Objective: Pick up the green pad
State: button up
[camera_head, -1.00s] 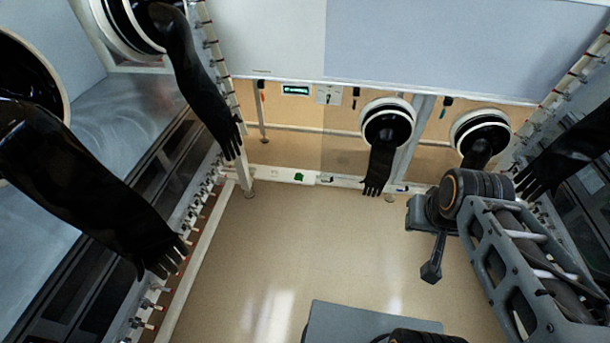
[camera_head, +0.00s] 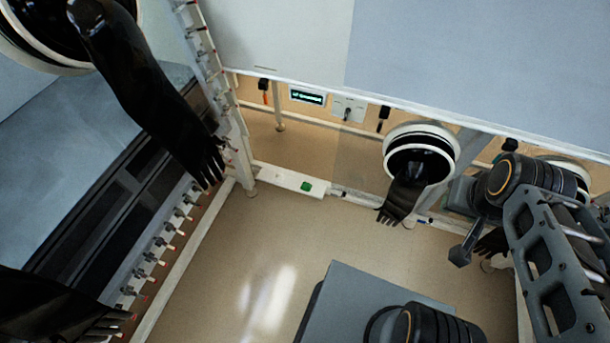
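Black gloves hang from ports: one at left (camera_head: 150,85), one at far middle (camera_head: 405,195). Valves line the left cabinet's base. A display (camera_head: 307,96) and small switch box (camera_head: 348,109) are above the ledge. The tan floor (camera_head: 250,255) ahead is clear.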

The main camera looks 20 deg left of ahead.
aim_at(305, 186)
jog(key=u, duration=0.55)
jog(key=i, duration=0.9)
jog(key=u, duration=1.3)
jog(key=i, duration=0.4)
jog(key=u, duration=0.3)
